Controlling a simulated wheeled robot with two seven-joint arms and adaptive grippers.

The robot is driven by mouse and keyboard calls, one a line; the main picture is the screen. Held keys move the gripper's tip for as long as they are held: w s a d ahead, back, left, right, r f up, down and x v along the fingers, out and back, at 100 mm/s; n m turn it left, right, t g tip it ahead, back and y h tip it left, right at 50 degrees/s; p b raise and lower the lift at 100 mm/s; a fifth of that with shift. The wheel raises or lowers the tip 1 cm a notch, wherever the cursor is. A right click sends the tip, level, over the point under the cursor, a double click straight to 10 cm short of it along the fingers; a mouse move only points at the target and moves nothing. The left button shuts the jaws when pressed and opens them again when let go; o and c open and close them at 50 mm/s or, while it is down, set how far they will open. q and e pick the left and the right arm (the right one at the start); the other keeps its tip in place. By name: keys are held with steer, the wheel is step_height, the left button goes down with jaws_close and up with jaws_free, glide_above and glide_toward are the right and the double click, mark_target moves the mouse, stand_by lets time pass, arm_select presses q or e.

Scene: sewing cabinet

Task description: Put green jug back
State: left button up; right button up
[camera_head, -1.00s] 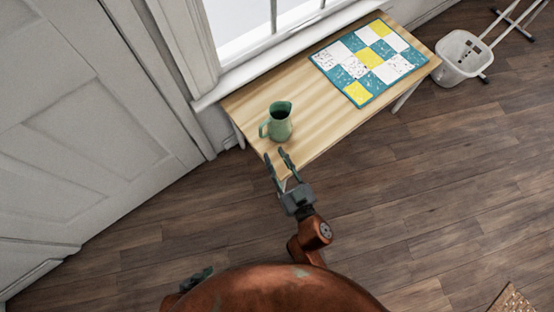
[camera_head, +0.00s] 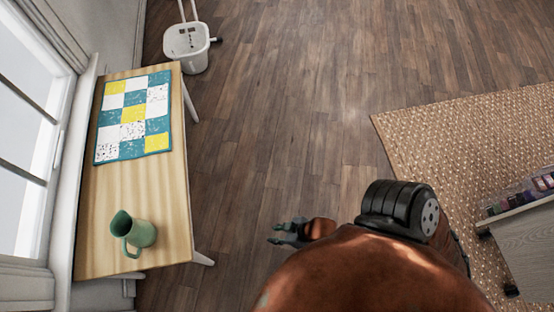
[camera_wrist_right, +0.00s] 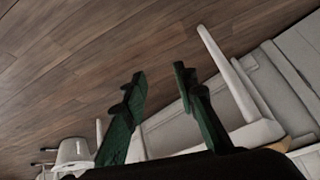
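The green jug (camera_head: 138,232) stands upright near the near end of the light wooden table (camera_head: 165,190), with its handle toward the bottom of the head view. My right gripper (camera_head: 276,234) is over the floor to the right of the table, clear of the jug. In the right wrist view its two green fingers (camera_wrist_right: 158,75) are spread with nothing between them. The jug does not show in the wrist view. My left gripper is not in view.
A patchwork quilt piece (camera_head: 134,118) covers the far part of the table. The wooden floor between is open.

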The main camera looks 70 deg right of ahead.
steer(key=s+f+g+y, duration=0.1)
steer(key=s+g, duration=0.2)
steer(key=s, duration=0.7)
steer(key=shift+s+a+f+n, duration=0.15)
steer(key=shift+s+f+n, duration=0.15)
steer(key=shift+f, duration=0.1)
steer(key=shift+w, duration=0.15)
steer(key=shift+c, duration=0.3)
